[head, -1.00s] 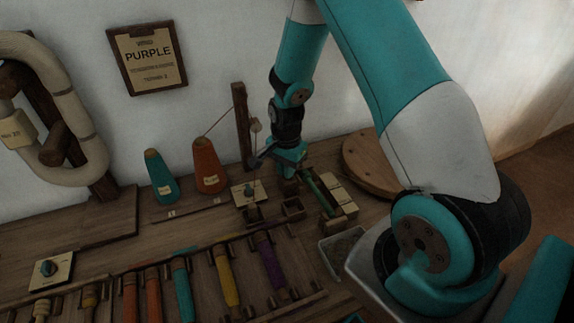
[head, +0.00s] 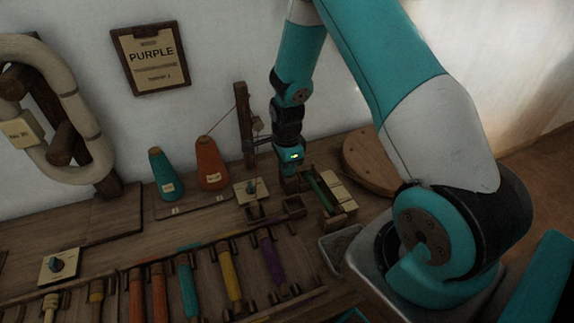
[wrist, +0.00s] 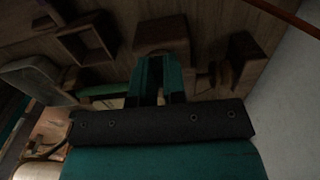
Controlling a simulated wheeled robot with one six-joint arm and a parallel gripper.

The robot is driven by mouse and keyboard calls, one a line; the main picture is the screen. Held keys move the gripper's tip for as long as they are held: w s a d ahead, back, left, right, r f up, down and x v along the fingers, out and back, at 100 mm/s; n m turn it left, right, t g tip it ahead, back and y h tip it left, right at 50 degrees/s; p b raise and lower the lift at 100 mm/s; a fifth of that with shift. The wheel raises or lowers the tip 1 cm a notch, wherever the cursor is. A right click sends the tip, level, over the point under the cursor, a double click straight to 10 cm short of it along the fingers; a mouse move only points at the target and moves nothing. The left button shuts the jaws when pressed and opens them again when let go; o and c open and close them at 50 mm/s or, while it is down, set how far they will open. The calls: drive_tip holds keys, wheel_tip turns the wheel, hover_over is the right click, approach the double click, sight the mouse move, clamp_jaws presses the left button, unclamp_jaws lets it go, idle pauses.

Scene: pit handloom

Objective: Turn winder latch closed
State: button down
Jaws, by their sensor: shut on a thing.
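My gripper (head: 289,176) points down at the winder's wooden block (head: 292,186), right of the upright wooden post (head: 245,125), in the head view. In the wrist view its two teal fingers (wrist: 160,82) are close together, with a dark narrow piece between them, and the brown winder block (wrist: 160,34) lies just beyond. The fingers are shut on this piece, which I take to be the winder latch; it is mostly hidden by the fingers and in shadow, so its angle cannot be told.
Teal (head: 165,174) and orange (head: 208,165) thread cones stand left of the post. A knob plate (head: 250,191) is in front of it. A green rod with pale blocks (head: 335,194) and a round wooden disc (head: 372,165) are to the right. Coloured bobbins (head: 228,277) lie in front.

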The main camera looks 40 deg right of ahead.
idle(0.3)
drive_tip(key=c, duration=1.2)
unclamp_jaws()
drive_tip(key=shift+r, duration=0.1)
wheel_tip(320, 180, up, 17)
drive_tip(key=shift+r+p, duration=0.15)
drive_tip(key=shift+p, duration=0.35)
